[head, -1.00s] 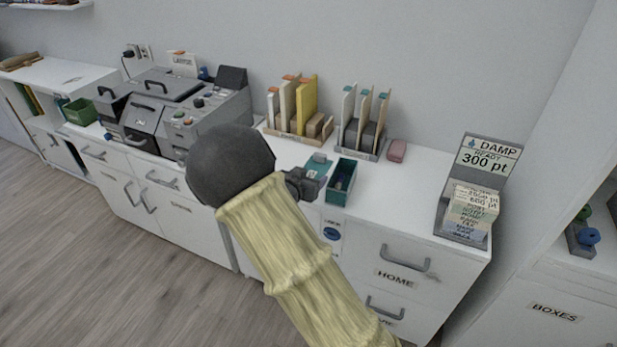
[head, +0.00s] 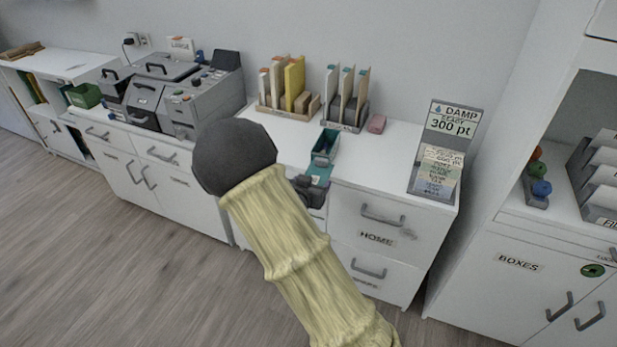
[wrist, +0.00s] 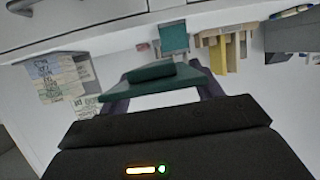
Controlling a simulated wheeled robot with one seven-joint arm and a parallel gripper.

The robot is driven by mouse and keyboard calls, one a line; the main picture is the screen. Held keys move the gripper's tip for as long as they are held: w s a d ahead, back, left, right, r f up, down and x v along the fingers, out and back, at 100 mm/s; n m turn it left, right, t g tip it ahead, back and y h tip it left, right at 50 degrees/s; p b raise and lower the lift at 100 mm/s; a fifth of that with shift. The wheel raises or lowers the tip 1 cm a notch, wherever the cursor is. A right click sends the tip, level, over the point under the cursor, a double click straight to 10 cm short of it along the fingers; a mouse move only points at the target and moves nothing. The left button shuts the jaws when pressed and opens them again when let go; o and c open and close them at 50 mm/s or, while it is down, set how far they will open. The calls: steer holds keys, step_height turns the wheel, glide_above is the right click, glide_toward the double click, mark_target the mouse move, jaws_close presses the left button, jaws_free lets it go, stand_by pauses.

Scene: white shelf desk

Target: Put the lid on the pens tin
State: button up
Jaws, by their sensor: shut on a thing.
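The pens tin (head: 325,147) is a teal open box on the white desk, with darker contents inside. It also shows in the wrist view (wrist: 174,40). My gripper (head: 311,190) is shut on the teal lid (head: 317,172). The lid is in front of the tin, by the desk's front edge, apart from the opening. In the wrist view the lid (wrist: 150,85) lies between my two dark fingers, with a raised grip on it. The fingertips are partly hidden there by the lid.
File racks (head: 345,108) stand behind the tin, with a pink block (head: 376,124) to their right. A card holder with a sign (head: 436,170) is at the desk's right end. A grey machine (head: 185,100) stands left. The desk between tin and card holder is clear.

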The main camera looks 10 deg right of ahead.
steer(key=s+a+f+n+t+y, duration=0.1)
steer(key=s+f+n+y, duration=0.1)
steer(key=s+f, duration=0.4)
steer(key=shift+f+n+y, duration=0.4)
steer(key=shift+f+y, duration=0.1)
steer(key=shift+y, duration=0.2)
